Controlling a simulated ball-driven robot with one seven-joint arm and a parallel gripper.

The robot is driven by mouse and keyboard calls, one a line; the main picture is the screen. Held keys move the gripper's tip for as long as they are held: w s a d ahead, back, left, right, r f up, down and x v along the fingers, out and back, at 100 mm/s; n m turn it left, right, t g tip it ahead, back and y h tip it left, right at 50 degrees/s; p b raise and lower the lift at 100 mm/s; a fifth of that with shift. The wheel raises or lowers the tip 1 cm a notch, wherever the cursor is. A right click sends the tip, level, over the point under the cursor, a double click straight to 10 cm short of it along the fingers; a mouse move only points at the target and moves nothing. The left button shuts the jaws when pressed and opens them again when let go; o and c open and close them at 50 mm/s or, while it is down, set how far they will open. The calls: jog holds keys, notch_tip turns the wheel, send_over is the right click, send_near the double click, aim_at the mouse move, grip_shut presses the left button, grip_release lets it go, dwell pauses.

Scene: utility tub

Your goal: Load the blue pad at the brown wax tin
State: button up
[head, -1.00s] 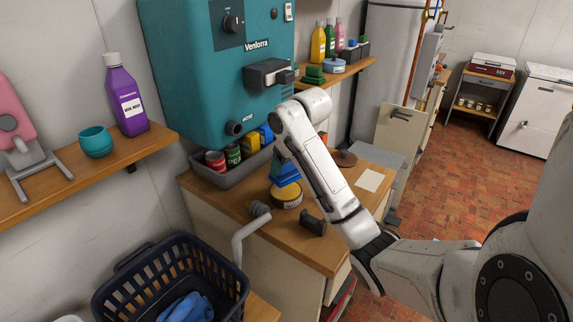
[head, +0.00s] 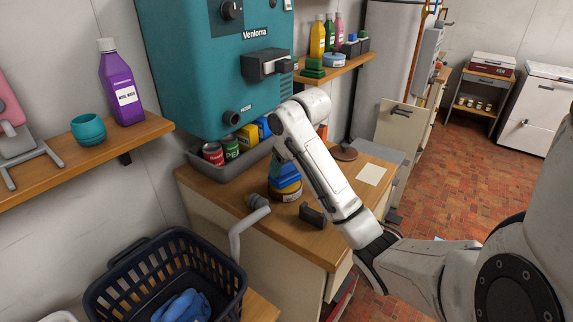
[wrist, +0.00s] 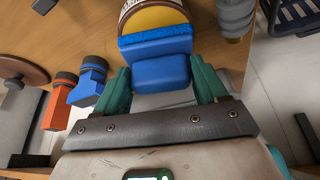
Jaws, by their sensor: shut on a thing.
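The blue pad (wrist: 155,47) is a block with a bright textured face and a smooth blue grip. My gripper (wrist: 160,80) has its teal fingers shut on the grip, one at each side. The brown wax tin (wrist: 150,14) is round with a yellow-brown top, right at the pad's textured face in the wrist view. In the head view the pad (head: 287,188) is low over the tin (head: 291,196) on the wooden counter, and they look to meet. Whether the face presses on the wax cannot be told. My arm hides part of the gripper.
A grey tray of cans (head: 213,153) stands behind on the counter. An orange and a blue object (wrist: 88,84) lie beside my gripper.

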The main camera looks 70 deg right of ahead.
jog(key=shift+f, duration=0.6)
dwell(1.0)
notch_tip(320, 180, up, 7)
jog(key=p, duration=0.7)
jog(key=shift+r, duration=0.15)
dwell(1.0)
